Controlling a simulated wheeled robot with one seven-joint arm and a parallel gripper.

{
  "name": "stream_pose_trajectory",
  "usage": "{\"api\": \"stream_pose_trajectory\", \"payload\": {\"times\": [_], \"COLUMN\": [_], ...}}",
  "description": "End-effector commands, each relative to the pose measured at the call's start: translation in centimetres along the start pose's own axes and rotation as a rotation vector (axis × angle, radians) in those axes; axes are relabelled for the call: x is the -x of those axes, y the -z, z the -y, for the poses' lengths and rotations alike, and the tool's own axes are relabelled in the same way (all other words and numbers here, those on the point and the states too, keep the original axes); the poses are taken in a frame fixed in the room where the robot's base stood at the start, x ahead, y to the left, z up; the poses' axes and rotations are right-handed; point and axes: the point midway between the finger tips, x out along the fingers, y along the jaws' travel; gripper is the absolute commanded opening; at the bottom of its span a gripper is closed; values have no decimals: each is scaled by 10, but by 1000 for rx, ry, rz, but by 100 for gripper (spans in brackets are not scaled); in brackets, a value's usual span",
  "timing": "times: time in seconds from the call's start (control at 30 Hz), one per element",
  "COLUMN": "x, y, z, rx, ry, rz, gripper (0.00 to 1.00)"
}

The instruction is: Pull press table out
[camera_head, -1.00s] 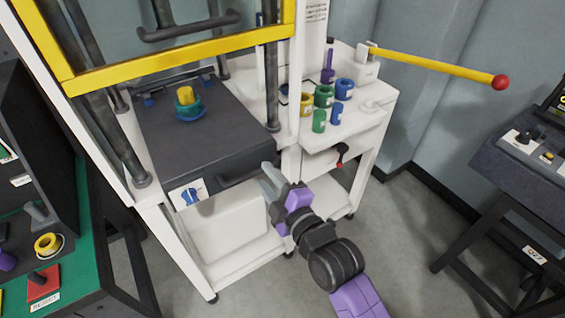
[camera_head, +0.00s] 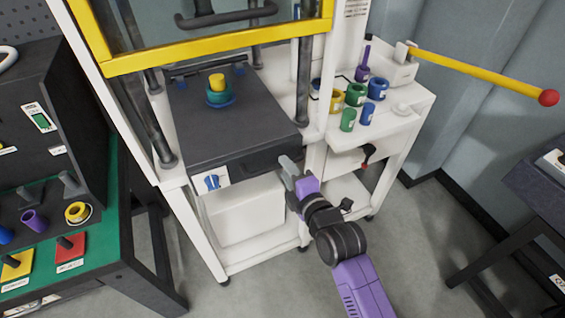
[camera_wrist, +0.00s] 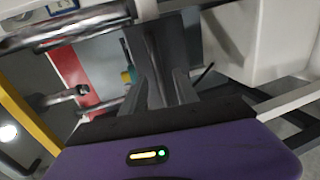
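The press table (camera_head: 235,128) is a dark grey slab inside the white press frame, with a dark handle (camera_head: 255,163) along its front face. A stack of a blue-green ring and a yellow plug (camera_head: 218,85) stands on it. My gripper (camera_head: 286,175) is at the right end of the table's front face, close to the handle. Its two grey fingers look apart in the head view. In the wrist view the fingers (camera_wrist: 166,82) also stand apart, with dark surfaces behind them. Whether they touch the handle cannot be told.
A yellow guard frame (camera_head: 200,45) is raised above the table. A yellow lever with a red knob (camera_head: 480,75) juts out right. Several coloured cylinders (camera_head: 355,95) stand on the white side shelf. A green-topped bench (camera_head: 110,225) is left; open floor lies in front.

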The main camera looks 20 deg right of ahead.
Motion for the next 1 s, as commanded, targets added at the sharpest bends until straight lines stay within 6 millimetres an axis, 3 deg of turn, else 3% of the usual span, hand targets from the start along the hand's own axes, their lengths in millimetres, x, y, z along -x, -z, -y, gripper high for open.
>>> {"api": "stream_pose_trajectory", "payload": {"times": [0.3, 0.73, 0.9, 1.0], "x": [-27, -31, -31, -31], "y": [-1, 0, 0, 0], "z": [-1, 0, 0, 0], "rx": [0, -1, -1, -1], "ry": [0, -1, -1, 0], "rz": [1, 1, 0, 1], "gripper": [36, 36, 3, 0]}}
